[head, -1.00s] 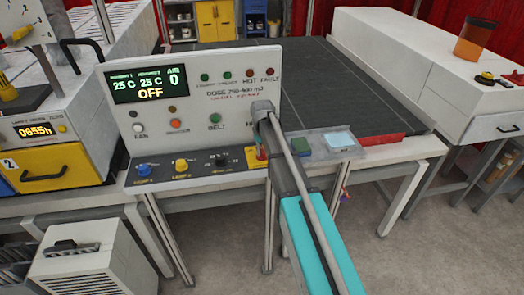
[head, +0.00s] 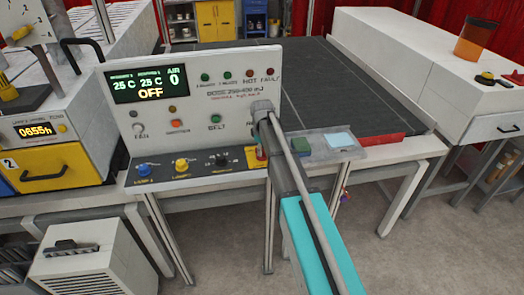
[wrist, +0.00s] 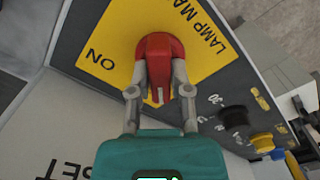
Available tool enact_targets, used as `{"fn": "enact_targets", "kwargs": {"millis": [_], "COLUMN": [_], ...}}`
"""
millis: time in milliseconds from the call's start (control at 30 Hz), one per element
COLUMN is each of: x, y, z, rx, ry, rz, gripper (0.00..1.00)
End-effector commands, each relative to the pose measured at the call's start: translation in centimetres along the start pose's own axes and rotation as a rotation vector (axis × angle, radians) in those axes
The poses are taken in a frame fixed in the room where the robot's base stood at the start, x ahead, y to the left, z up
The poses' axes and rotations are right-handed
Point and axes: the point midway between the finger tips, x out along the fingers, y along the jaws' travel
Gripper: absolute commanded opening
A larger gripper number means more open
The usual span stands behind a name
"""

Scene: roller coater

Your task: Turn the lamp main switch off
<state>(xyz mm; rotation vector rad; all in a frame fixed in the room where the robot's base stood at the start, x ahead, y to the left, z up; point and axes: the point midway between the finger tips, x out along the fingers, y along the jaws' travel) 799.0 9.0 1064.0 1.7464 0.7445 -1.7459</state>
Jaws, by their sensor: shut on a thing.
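The lamp main switch (wrist: 158,60) is a red rotary knob on a yellow plate (wrist: 115,45) in the wrist view. The plate reads "LAMP MA..." and "ON"; the rest is cut off or hidden. The knob's white line points toward my gripper (wrist: 160,82), not at the "ON" word. My fingers are closed on both sides of the knob's handle. In the head view the switch (head: 262,153) shows as a bit of red at the console's lower right corner, mostly hidden behind my gripper and arm.
The console (head: 190,105) has a display (head: 150,83) reading "OFF" in orange. Blue, yellow and black knobs (head: 181,165) sit left of the switch.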

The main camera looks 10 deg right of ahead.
Motion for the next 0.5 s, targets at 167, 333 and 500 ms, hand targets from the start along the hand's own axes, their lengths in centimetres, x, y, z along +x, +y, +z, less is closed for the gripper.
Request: {"fn": "enact_targets", "kwargs": {"millis": [167,333,500], "x": [0.03,0.02,0.02], "y": [-0.07,-0.08,-0.05], "z": [0.13,0.12,0.07], "rx": [-0.002,-0.001,0.000], "ry": [-0.003,-0.003,-0.002], "rz": [-0.001,-0.002,-0.001], "gripper": [0.00,0.39,0.60]}}
